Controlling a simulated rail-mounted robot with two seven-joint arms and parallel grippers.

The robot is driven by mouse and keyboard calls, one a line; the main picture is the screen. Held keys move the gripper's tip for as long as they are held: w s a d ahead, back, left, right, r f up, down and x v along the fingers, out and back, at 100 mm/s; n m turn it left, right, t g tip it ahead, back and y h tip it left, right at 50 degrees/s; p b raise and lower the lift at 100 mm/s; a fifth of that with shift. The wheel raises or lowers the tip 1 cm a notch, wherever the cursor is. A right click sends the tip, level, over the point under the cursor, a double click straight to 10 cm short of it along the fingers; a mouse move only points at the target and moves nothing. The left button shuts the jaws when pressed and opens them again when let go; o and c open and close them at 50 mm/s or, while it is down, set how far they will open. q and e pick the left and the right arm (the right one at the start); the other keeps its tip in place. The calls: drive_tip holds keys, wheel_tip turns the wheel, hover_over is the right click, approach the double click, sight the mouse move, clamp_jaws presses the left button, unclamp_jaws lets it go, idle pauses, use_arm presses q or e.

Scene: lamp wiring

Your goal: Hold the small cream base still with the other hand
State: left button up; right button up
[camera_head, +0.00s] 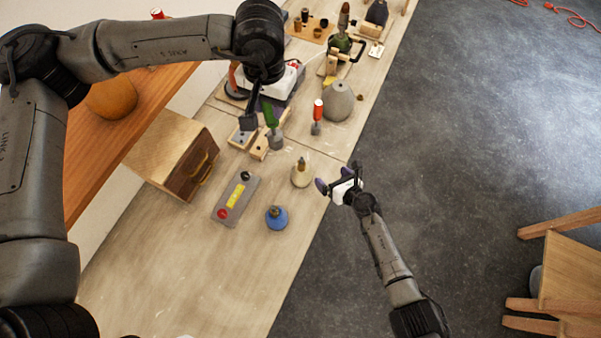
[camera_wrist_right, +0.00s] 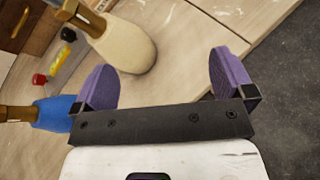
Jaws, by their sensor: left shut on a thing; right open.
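The small cream base (camera_head: 301,177) stands upright on the table near its right edge, with a brass-coloured top. It also shows in the right wrist view (camera_wrist_right: 125,45), ahead of the left finger pad and apart from it. My right gripper (camera_head: 334,178) is open and empty, just right of the base, its purple pads (camera_wrist_right: 162,60) not around it. My left gripper (camera_head: 250,112) is over the wooden blocks behind the base, beside a green-handled tool (camera_head: 270,115). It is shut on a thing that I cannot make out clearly.
A blue base (camera_head: 277,219) and a grey plate with red and black buttons (camera_head: 236,198) are near the cream base. A red-handled tool (camera_head: 317,110) and a large grey-beige base (camera_head: 339,101) stand behind. Open floor lies to the right.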

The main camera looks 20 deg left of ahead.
sight(310, 180)
drive_tip(key=s+n+g, duration=0.2)
drive_tip(key=n, duration=0.1)
drive_tip(key=s+a+n+g, duration=0.1)
drive_tip(key=n, duration=0.1)
drive_tip(key=shift+s+a+f+y, duration=0.1)
drive_tip(key=shift+s+f+y, duration=0.15)
drive_tip(key=shift+f+y, duration=0.1)
drive_tip(key=shift+a+n, duration=0.1)
drive_tip(key=shift+n, duration=0.4)
use_arm(q)
wheel_tip(310, 180, down, 6)
drive_tip(key=b, duration=0.6)
use_arm(e)
drive_tip(key=x, duration=0.7)
drive_tip(key=shift+a+f, duration=0.1)
drive_tip(key=shift+f, duration=0.25)
use_arm(q)
drive_tip(key=shift+f+b, duration=1.15)
use_arm(e)
drive_tip(key=shift+x, duration=1.15)
drive_tip(key=shift+a+r, duration=0.15)
drive_tip(key=shift+c, duration=0.5)
drive_tip(key=c, duration=0.7)
drive_tip(key=shift+c, duration=0.6)
